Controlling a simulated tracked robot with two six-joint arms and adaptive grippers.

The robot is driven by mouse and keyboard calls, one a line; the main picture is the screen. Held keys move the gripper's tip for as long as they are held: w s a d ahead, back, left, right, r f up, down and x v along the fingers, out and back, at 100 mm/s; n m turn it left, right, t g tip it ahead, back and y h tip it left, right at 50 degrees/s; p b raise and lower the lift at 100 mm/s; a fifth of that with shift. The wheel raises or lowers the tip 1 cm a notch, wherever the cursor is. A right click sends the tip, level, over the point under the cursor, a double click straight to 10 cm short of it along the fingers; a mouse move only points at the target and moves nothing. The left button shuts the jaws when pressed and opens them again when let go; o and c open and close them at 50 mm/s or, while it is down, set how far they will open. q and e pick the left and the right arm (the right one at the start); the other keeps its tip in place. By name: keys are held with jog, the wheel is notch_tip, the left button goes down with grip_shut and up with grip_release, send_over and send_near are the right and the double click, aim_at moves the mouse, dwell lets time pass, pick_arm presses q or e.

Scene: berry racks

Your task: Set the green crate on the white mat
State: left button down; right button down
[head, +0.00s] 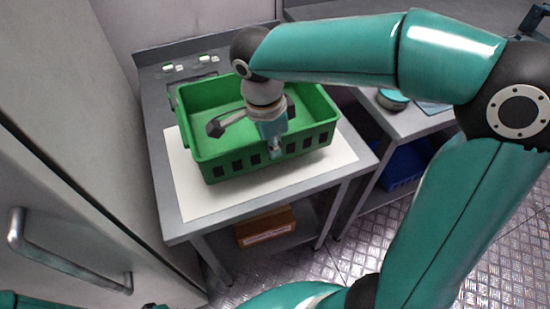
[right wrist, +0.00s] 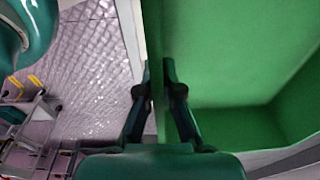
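The green crate (head: 230,163) is upright over the white mat (head: 205,205) on a grey table. White mat shows in front of the crate and along its left side. The crate's base appears to rest on the mat, but I cannot be sure it touches. My right gripper (head: 275,150) is at the crate's front wall. In the right wrist view my right gripper (right wrist: 158,75) has one finger on each side of the crate's wall (right wrist: 157,105), closed against it. The crate's inside looks empty where it shows. My left gripper is not in view.
The grey table (head: 160,150) has a raised back edge. A tall pale cabinet with a metal handle (head: 65,255) stands close on the left. A second table (head: 410,122) stands at the right, with a blue bin (head: 402,168) beneath. A brown box (head: 265,226) sits under the first table.

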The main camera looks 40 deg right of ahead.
aim_at(275, 164)
jog(key=shift+f+b, duration=0.3)
jog(key=shift+f, duration=1.85)
jog(key=shift+f, duration=0.15)
jog(key=c, duration=1.3)
grip_release()
jog(key=shift+r, duration=0.25)
jog(key=r, duration=0.4)
jog(key=a+r+p, duration=0.1)
jog(key=r, duration=0.6)
jog(key=shift+a+r+p, duration=0.25)
jog(key=shift+r+p, duration=0.1)
jog(key=shift+p, duration=0.05)
jog(key=shift+s, duration=0.1)
